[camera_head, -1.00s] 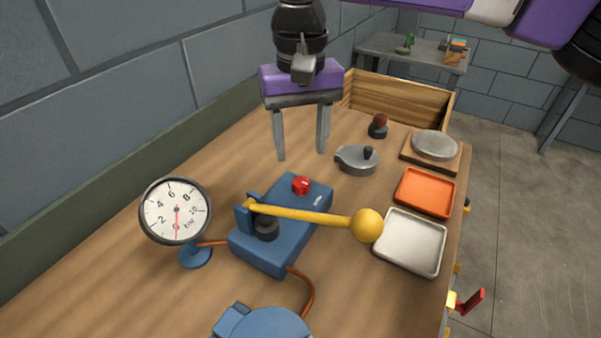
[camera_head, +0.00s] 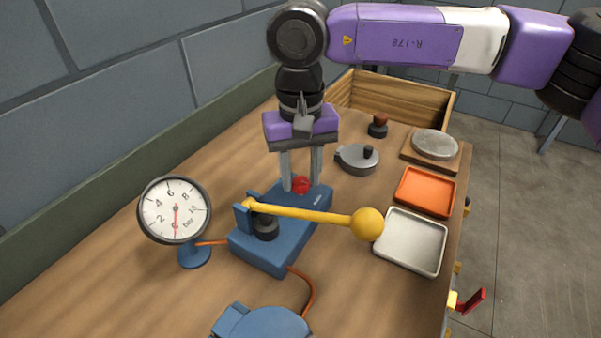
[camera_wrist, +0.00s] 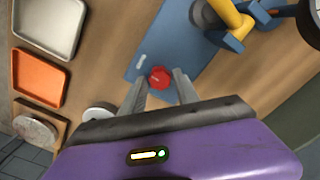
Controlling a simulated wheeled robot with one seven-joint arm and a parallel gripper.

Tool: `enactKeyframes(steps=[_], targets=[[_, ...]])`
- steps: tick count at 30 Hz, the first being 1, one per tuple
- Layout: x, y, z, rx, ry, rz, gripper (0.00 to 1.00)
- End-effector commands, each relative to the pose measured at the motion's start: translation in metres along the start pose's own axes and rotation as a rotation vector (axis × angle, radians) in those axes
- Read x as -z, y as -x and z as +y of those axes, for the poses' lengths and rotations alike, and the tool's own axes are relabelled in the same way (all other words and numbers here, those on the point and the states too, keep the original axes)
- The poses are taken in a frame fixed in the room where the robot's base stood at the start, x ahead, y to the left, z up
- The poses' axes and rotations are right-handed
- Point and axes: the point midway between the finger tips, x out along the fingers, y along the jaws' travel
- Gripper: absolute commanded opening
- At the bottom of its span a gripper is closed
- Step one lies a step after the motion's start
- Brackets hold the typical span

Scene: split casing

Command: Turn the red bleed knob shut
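The red bleed knob (camera_head: 301,185) sits on top of the blue pump block (camera_head: 312,205), near its far end. My gripper (camera_head: 301,186) points down over the block, with one finger on each side of the knob in the head view. In the wrist view the red knob (camera_wrist: 159,77) shows between and just beyond the two fingers (camera_wrist: 160,92), with gaps on both sides. The fingers are apart and hold nothing. A yellow lever (camera_head: 310,215) with a ball end lies across the block. The gauge (camera_head: 175,210) has its needle near 0.
A silver tray (camera_head: 412,242), an orange tray (camera_head: 426,193) and a round grey lidded piece (camera_head: 357,160) stand to the right. A wooden crate (camera_head: 390,100) is at the back. Bare table lies left of the gripper.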

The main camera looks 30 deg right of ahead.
Motion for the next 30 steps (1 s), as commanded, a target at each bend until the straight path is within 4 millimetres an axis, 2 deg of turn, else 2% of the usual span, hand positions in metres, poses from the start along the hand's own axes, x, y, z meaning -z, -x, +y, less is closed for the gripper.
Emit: enactKeyframes(steps=[1,5,17,30], targets=[[0.0,0.0001,0.0,0.0,0.0,0.0,0.25],[0.0,0.0001,0.0,0.0,0.0,0.0,0.0],[0.0,-0.0005,0.0002,0.0,-0.06,-0.001,0.0],[-0.0002,-0.0015,0.0007,-0.001,-0.403,-0.001,0.0]])
